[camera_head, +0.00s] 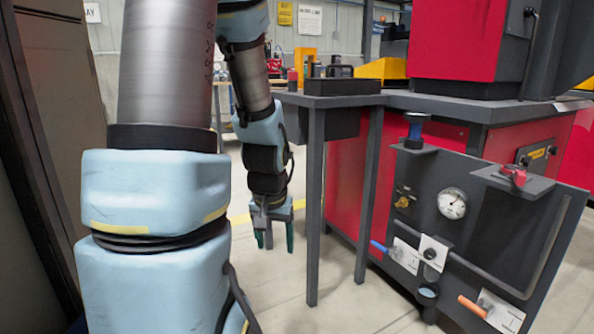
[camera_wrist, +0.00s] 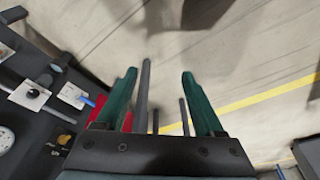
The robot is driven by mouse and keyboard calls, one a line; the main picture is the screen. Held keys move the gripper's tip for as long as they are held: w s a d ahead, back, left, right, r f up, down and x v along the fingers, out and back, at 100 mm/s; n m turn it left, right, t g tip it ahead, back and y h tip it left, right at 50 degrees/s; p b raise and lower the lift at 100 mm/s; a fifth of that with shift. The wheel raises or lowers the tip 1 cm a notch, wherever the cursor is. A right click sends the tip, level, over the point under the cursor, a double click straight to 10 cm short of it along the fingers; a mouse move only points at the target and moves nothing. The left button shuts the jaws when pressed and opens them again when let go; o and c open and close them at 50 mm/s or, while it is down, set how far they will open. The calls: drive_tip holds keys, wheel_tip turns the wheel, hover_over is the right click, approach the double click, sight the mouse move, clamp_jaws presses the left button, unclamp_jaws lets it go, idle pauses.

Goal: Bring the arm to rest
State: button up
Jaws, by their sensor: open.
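My gripper (camera_head: 274,240) hangs from my arm with its fingers pointing down, left of the dark table legs. In the wrist view my gripper (camera_wrist: 160,95) shows two green fingers set well apart, with nothing held between them. Beyond the fingers lie the pale floor and a yellow floor line. The fingers look clear of the table legs in the head view, though the exact gap cannot be told.
A dark side table (camera_head: 340,100) on thin legs stands right of my gripper. A grey panel (camera_head: 478,215) with a gauge (camera_head: 452,203) and coloured handles is at the right. A brown upright surface (camera_head: 62,90) is at the left. Pale floor (camera_head: 285,290) lies below my gripper.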

drive_tip(key=s+a+r+n+g, duration=0.1)
drive_tip(key=s+a+r, duration=0.1)
drive_tip(key=s+r, duration=0.3)
wheel_tip(320, 180, up, 37)
drive_tip(key=p, duration=3.8)
drive_tip(key=shift+s+f, duration=0.2)
drive_tip(key=shift+s, duration=0.1)
drive_tip(key=shift+d, duration=0.15)
